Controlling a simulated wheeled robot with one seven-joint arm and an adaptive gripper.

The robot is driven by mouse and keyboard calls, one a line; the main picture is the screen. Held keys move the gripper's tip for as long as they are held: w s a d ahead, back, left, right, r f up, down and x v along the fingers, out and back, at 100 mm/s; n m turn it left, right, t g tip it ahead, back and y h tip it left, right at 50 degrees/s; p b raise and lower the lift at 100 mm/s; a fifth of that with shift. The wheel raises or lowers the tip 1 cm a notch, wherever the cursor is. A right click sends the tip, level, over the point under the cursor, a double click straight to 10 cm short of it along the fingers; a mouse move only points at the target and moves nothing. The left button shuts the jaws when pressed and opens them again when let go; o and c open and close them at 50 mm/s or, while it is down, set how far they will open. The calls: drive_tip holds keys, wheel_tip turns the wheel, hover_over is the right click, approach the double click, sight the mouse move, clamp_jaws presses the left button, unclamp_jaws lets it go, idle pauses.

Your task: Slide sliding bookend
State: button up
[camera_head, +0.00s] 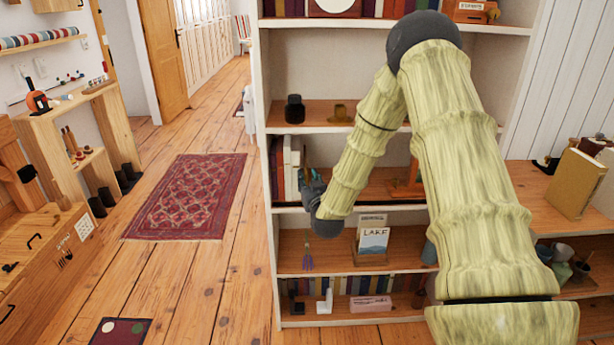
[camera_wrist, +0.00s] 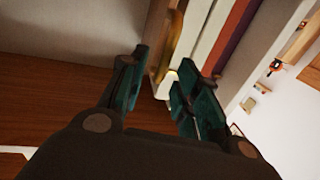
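My gripper (camera_head: 308,178) is at the left part of the middle shelf, beside a short row of upright books (camera_head: 290,165). In the wrist view my gripper (camera_wrist: 162,75) has its two dark teal fingers apart. A narrow tan upright piece (camera_wrist: 160,42), which looks like the bookend, stands at the end of the book row, between the fingertips in the picture. I cannot tell whether either finger touches it. In the head view my gripper and arm hide this piece. White and red books (camera_wrist: 205,40) stand to its right in the wrist view.
The shelf board (camera_wrist: 50,100) is bare on the other side of the fingers. An orange-brown wooden item (camera_head: 404,188) stands farther right on this shelf, partly behind my arm. A book marked LAKE (camera_head: 373,240) and a purple item (camera_head: 308,258) are one shelf below.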

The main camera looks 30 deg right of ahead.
drive_tip(key=shift+x, duration=1)
drive_tip(key=shift+c, duration=0.5)
clamp_jaws()
